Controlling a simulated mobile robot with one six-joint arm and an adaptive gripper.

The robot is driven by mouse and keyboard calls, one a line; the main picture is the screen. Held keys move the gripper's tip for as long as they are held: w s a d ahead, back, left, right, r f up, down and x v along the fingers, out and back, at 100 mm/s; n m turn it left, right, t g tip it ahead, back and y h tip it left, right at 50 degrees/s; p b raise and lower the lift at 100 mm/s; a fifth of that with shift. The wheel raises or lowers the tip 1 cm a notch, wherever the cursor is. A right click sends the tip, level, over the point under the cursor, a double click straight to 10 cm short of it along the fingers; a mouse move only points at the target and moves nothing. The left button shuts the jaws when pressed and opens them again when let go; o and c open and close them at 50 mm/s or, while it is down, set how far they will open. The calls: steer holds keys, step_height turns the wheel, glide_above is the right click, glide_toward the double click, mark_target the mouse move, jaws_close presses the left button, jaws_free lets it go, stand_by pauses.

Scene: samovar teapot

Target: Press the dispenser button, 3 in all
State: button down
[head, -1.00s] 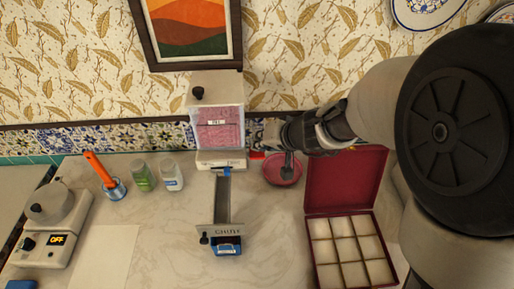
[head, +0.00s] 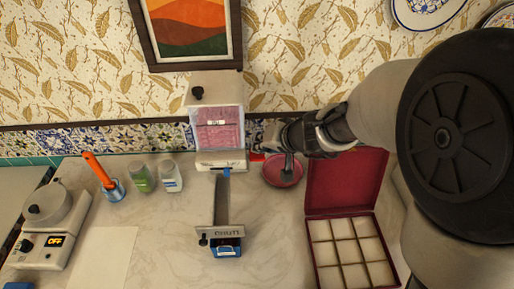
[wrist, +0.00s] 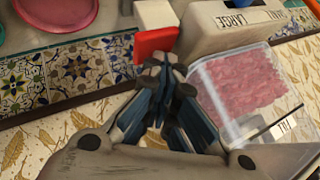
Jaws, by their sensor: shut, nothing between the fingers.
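The dispenser (head: 218,127) stands against the wall, a clear box of pink contents on a pale base. A red button (head: 256,157) sticks out at the right end of its base. In the wrist view the red button (wrist: 156,42) is beside the pale base (wrist: 230,27) marked "LARGE". My gripper (head: 272,135) is right of the clear box, above and close to the button. In the wrist view my gripper (wrist: 160,70) is shut and empty, its tips just below the button in the picture. I cannot tell whether they touch it.
A pink bowl (head: 272,176) sits right of the dispenser, partly behind my gripper. An open red box (head: 312,240) with pale compartments lies at right. A metal chute-like piece (head: 221,200) runs forward.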

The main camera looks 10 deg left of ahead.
steer(key=shift+r+p, duration=0.9)
steer(key=shift+r, duration=0.75)
steer(key=shift+r, duration=0.1)
steer(key=shift+r+p, duration=1.8)
steer(key=shift+r, duration=0.65)
